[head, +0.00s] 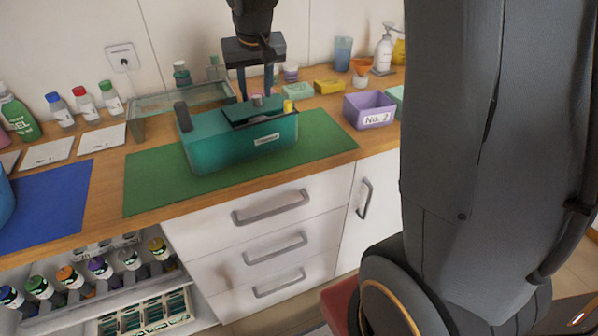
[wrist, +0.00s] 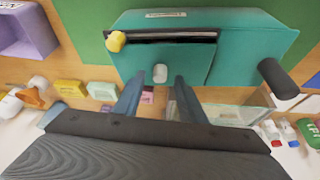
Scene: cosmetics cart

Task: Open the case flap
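The teal case (head: 235,148) stands on a green mat. Its flap (head: 249,111) lies on top, nearly flat, with a dark slot along one edge; the flap also shows in the wrist view (wrist: 185,62). A small grey knob (wrist: 160,73) sits on the flap. A yellow knob (head: 289,105) and a dark handle (head: 183,117) are at opposite ends of the case top. My gripper (head: 256,93) is open over the flap. In the wrist view my gripper (wrist: 158,79) has its fingertips on either side of the grey knob, with visible gaps; contact cannot be told.
A glass-like tray (head: 180,98) stands behind the case. A purple bin (head: 369,110) is to its right, and small boxes lie behind. Bottles and white tiles are at left. The green mat (head: 150,185) is clear in front of the case.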

